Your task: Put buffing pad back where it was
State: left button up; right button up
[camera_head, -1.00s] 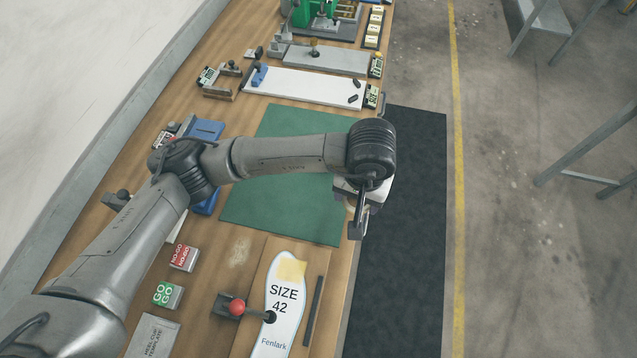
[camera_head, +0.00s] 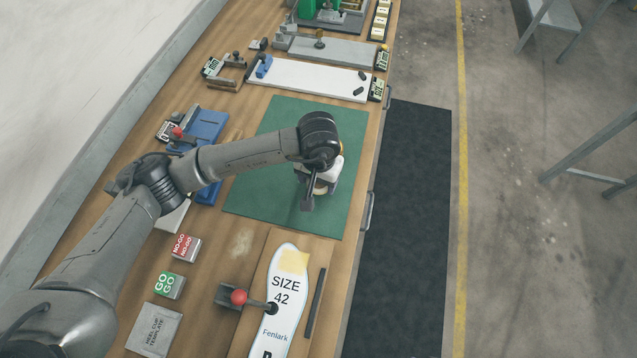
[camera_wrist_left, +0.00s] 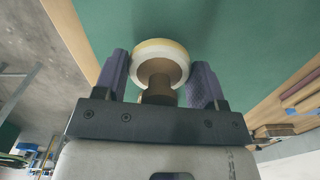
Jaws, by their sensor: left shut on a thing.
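My left gripper (camera_head: 314,188) is above the green mat (camera_head: 270,190), near its right edge. In the left wrist view its two purple-grey fingers (camera_wrist_left: 160,82) stand on both sides of the buffing pad's brown stem, and the gripper is shut on it. The buffing pad (camera_wrist_left: 160,48) is a round cream and yellow disc with a brown centre, facing the mat. Only a small tan part of the pad (camera_head: 320,190) shows in the head view, under the wrist. Whether it touches the mat cannot be told. My right gripper is not in view.
The size 42 insole (camera_head: 283,310) lies on a wooden board in front of the mat, beside a red-knobbed clamp (camera_head: 238,297). GO and NO-GO blocks (camera_head: 185,247) are at left. A blue fixture (camera_head: 205,132) and a white board (camera_head: 305,80) border the mat, which is otherwise clear.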

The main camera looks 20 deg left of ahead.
pick_arm(q)
notch_tip(320, 180, down, 3)
jog(key=shift+r, duration=0.15)
jog(key=shift+b, duration=0.3)
jog(key=o, duration=0.9)
jog(key=shift+c, duration=0.2)
